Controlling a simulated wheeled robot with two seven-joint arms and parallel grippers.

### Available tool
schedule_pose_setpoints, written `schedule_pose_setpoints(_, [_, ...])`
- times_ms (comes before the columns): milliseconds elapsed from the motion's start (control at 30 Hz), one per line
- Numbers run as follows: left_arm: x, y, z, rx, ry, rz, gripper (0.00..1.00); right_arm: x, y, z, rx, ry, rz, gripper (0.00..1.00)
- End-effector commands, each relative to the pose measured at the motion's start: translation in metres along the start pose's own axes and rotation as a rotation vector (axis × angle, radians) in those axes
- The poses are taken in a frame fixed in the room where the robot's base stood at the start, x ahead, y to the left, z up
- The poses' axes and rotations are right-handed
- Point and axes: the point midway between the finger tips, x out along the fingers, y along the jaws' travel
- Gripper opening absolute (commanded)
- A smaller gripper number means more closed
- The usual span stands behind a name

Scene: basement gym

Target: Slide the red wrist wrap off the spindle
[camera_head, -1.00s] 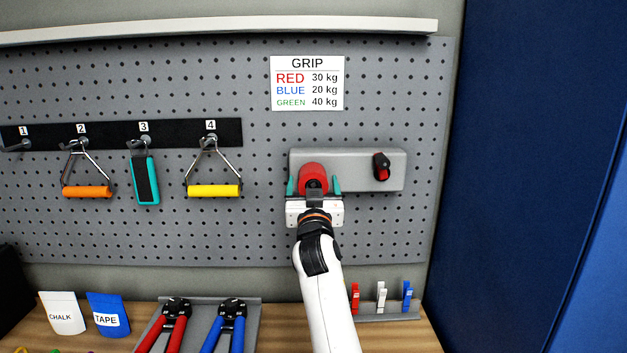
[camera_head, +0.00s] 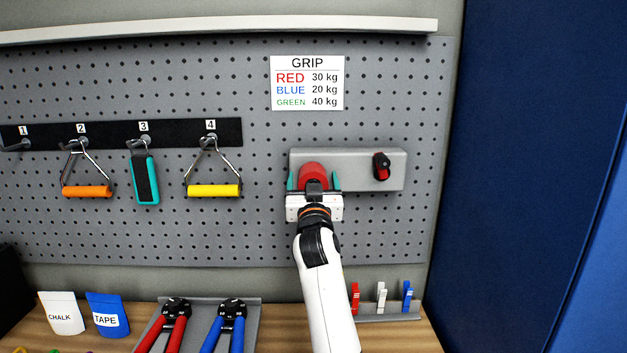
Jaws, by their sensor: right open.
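The red wrist wrap (camera_head: 314,170) sits at the left part of a grey wall-mounted block (camera_head: 345,168) on the pegboard. The spindle under it is hidden by the wrap and my gripper. My right gripper (camera_head: 314,182) is in front of the wrap, with one teal-tipped finger on each side of it. The fingers are open. Whether they touch the wrap, I cannot tell. My left gripper is not in view.
A black and red knob (camera_head: 381,167) is on the block's right side.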

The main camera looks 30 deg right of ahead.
Motion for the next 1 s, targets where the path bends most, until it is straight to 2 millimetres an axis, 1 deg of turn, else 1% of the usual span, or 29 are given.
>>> schedule_pose_setpoints(67, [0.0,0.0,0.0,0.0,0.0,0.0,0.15,0.0,0.0,0.0,0.0,0.0,0.0,0.8])
schedule_pose_setpoints(100, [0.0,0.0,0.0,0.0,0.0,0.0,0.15,0.0,0.0,0.0,0.0,0.0,0.0,0.73])
schedule_pose_setpoints(367, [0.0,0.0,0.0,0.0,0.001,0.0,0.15,0.0,0.0,0.0,0.0,-0.001,0.0,0.31])
schedule_pose_setpoints(567, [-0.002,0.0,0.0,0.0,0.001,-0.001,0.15,-0.004,0.0,0.002,0.0,-0.001,0.0,0.31])
schedule_pose_setpoints(1000, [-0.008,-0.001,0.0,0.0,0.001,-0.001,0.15,-0.03,0.001,0.01,0.0,-0.001,0.001,0.3])
